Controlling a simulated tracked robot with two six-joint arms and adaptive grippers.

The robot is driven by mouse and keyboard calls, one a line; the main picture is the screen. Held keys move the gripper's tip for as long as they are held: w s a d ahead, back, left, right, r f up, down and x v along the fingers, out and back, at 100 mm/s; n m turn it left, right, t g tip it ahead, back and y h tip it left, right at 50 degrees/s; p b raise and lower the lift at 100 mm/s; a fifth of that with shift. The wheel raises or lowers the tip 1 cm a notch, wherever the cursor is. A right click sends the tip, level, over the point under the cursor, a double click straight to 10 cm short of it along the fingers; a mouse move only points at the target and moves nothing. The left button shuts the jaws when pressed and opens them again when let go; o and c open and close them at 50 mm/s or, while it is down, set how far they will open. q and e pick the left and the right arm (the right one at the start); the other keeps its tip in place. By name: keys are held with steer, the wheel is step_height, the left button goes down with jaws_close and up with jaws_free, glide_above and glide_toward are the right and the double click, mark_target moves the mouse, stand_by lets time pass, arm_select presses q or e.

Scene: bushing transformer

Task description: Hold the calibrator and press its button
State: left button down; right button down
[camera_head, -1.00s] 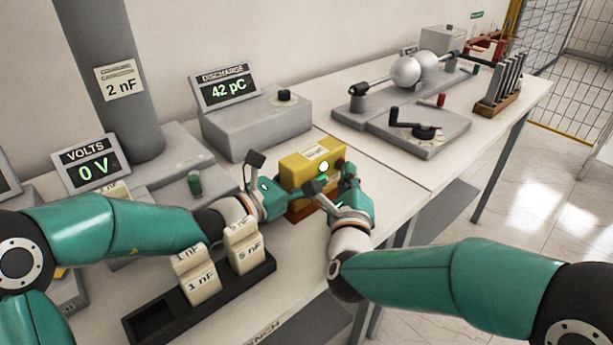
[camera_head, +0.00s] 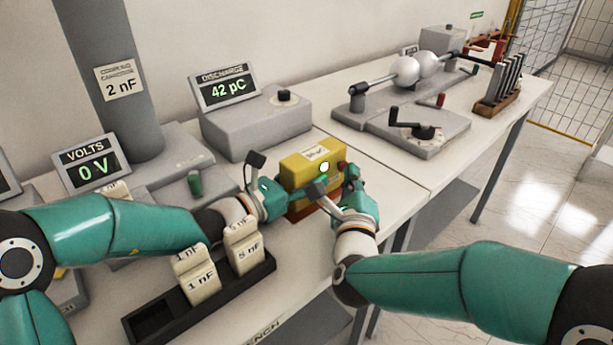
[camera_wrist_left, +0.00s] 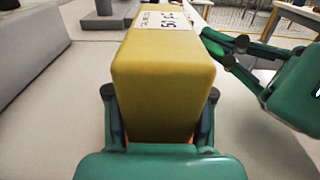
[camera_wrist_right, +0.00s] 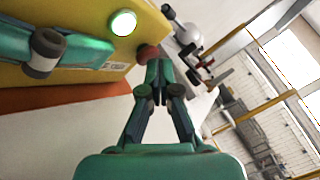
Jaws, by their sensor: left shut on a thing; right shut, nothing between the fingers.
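The calibrator is a yellow box (camera_head: 308,162) with a white label and a lit greenish-white lamp (camera_head: 324,167). A red-brown base (camera_head: 299,213) shows beneath it. My left gripper (camera_wrist_left: 160,95) is shut on the calibrator, one finger on each side. The red button (camera_wrist_right: 148,53) is on the calibrator's face beside the lamp, which also shows in the right wrist view (camera_wrist_right: 123,23). My right gripper (camera_wrist_right: 156,65) is shut and empty, its tips at the button; I cannot tell whether they touch it. Its fingers partly hide the button.
A discharge meter (camera_head: 225,88) reading 42 pC stands behind the calibrator. A volts display (camera_head: 92,165) reads 0 V. A dark rack (camera_head: 215,300) with capacitor blocks (camera_head: 245,247) lies in front of my left arm. A sphere-gap device (camera_head: 405,70) stands on the far table.

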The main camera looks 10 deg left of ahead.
steer(key=shift+s+d, duration=0.9)
steer(key=shift+d, duration=0.25)
steer(key=shift+s+d, duration=0.9)
steer(key=shift+d, duration=0.2)
arm_select(q)
steer(key=shift+c, duration=1.7)
jaws_free()
steer(key=shift+a, duration=0.1)
